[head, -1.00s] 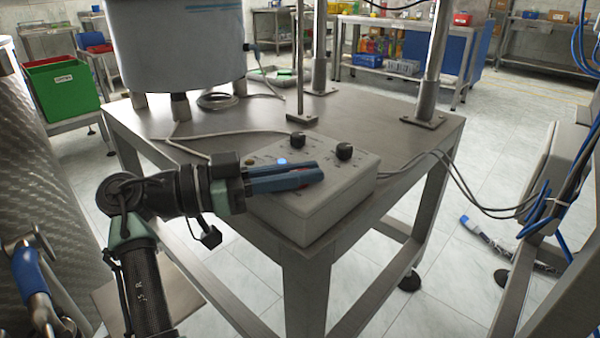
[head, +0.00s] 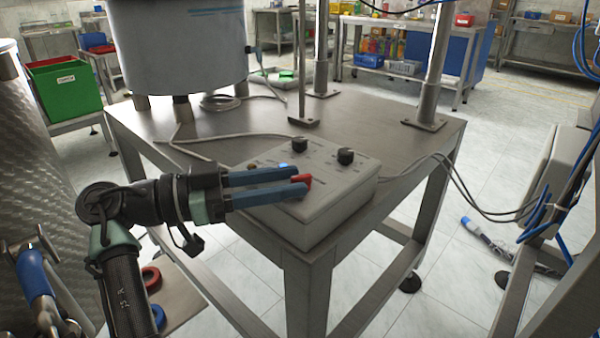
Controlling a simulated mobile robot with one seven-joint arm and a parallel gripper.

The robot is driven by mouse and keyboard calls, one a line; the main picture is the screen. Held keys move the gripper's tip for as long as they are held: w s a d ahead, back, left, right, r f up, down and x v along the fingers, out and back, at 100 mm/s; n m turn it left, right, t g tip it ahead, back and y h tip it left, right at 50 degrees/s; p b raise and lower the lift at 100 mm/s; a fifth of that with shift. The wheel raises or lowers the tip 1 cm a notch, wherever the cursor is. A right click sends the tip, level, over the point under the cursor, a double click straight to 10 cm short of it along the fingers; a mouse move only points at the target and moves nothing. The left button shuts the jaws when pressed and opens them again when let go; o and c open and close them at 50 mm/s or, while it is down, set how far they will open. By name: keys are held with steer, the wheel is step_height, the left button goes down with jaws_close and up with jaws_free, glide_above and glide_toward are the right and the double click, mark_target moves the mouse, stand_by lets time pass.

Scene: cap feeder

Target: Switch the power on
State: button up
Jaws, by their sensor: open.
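The control box (head: 322,212) is a pale grey box on the front corner of the metal table. Its sloping top has two black knobs, one at the back (head: 299,145) and one at the right (head: 345,157). A red switch (head: 303,180) shows at the fingertips. A blue button or light (head: 283,165) and a yellow one (head: 253,166) sit behind the fingers. My gripper (head: 300,182) is open, its blue fingers reaching from the left over the box, with their tips by the red switch. I cannot tell whether they touch it. Part of the box's top is hidden under the fingers.
The metal table (head: 385,130) carries a large grey cylinder (head: 180,45), steel posts and loose cables. Cables run from the box rightward to a grey cabinet (head: 555,170). A green bin (head: 67,90) stands at the left. The table's middle is clear.

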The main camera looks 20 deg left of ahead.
steer(key=p+v, duration=0.2)
steer(key=v, duration=0.8)
